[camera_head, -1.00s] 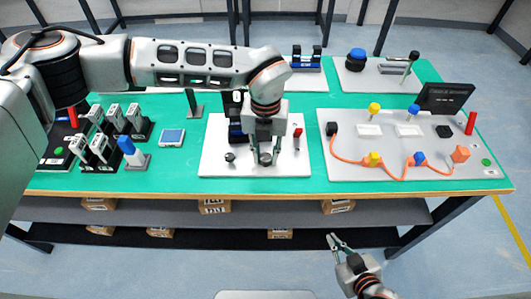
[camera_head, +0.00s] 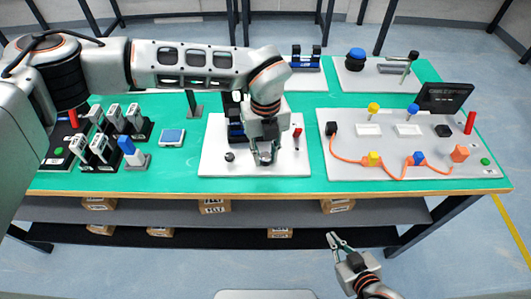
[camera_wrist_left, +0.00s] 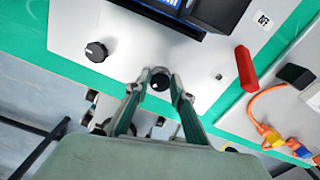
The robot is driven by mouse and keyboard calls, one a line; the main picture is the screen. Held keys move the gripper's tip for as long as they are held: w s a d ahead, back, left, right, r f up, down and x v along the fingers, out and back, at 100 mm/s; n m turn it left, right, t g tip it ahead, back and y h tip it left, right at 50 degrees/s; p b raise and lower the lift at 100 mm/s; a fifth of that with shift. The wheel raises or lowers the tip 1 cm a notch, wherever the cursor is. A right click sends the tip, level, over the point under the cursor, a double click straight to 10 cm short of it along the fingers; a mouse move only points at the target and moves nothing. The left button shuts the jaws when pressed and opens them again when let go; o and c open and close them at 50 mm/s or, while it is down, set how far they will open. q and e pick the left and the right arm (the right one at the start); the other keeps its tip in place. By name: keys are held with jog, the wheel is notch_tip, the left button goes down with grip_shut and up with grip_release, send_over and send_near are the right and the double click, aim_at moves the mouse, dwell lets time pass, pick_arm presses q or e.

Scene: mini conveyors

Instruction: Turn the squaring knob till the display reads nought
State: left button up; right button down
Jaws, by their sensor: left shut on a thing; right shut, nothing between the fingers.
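My left gripper (camera_head: 264,160) points down over the white plate (camera_head: 213,160) and is shut on a small black knob (camera_wrist_left: 160,81), seen between its fingertips in the left wrist view. A second black knob (camera_wrist_left: 96,51) stands to the left on the same plate; it also shows in the head view (camera_head: 230,156). A dark display unit with a blue screen (camera_wrist_left: 168,4) is partly cut off at the top of the left wrist view. Its reading cannot be made out. My right gripper (camera_head: 337,241) is shut and empty, in front of the table.
A red lever (camera_wrist_left: 245,68) stands at the plate's right side. A grey board (camera_head: 345,115) with an orange cable (camera_head: 345,160) and a dark screen (camera_head: 445,98) lies to the right. Device stands (camera_head: 103,155) and a small blue-screened box (camera_head: 172,137) are at left.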

aim_at(266, 157)
pick_arm(q)
jog(key=o, duration=1.1)
notch_tip(266, 157, up, 12)
jog(key=shift+s, duration=0.1)
dwell(0.4)
